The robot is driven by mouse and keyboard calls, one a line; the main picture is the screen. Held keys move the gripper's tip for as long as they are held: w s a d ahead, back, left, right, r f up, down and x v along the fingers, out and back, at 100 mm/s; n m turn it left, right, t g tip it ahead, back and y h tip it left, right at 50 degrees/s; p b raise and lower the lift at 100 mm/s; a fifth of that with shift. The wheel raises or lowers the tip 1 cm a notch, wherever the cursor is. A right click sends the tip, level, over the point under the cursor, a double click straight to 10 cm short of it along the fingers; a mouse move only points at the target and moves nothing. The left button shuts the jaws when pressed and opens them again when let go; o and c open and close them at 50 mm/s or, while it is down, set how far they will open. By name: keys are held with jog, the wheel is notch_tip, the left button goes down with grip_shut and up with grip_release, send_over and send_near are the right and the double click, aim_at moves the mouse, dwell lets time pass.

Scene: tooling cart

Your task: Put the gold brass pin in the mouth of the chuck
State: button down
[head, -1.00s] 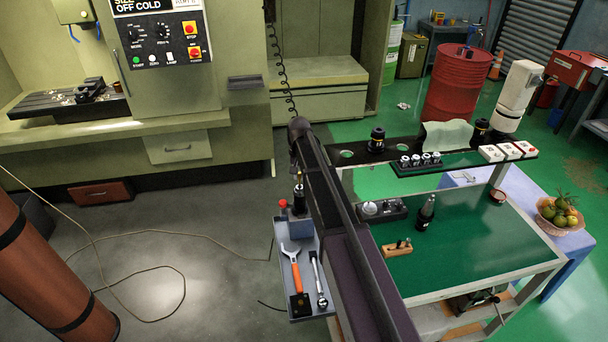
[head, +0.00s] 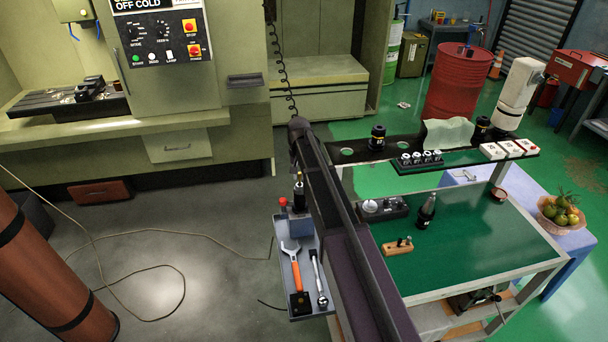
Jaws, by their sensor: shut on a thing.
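The chuck (head: 299,199) is a dark upright holder standing in a blue-grey block (head: 298,223) on the small grey side tray. A small gold tip, which looks like the brass pin (head: 299,176), shows at the chuck's top, beside my arm. I cannot tell whether it is inside the mouth or just above it. My gripper (head: 297,164) is mostly hidden behind my own dark arm; only a dark sliver shows just above the gold tip. It is shut on the pin, but its fingertips are not clear.

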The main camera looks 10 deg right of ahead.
jog(key=shift+f+b, duration=0.55)
dwell(0.6)
dwell(0.4)
jog(key=c, duration=0.6)
grip_release()
jog(key=shift+o, duration=0.2)
jog(key=shift+s, duration=0.1)
jog(key=s+f+n+b, duration=0.1)
jog(key=s+f+b, duration=0.1)
jog(key=s, duration=0.7)
jog(key=s+d+f+n+b, duration=0.1)
jog(key=s+f+b, duration=0.2)
jog(key=s, duration=0.7)
jog(key=s+f+n+b, duration=0.1)
jog(key=s+f+b, duration=0.2)
jog(key=s, duration=0.7)
jog(key=shift+d+n, duration=0.3)
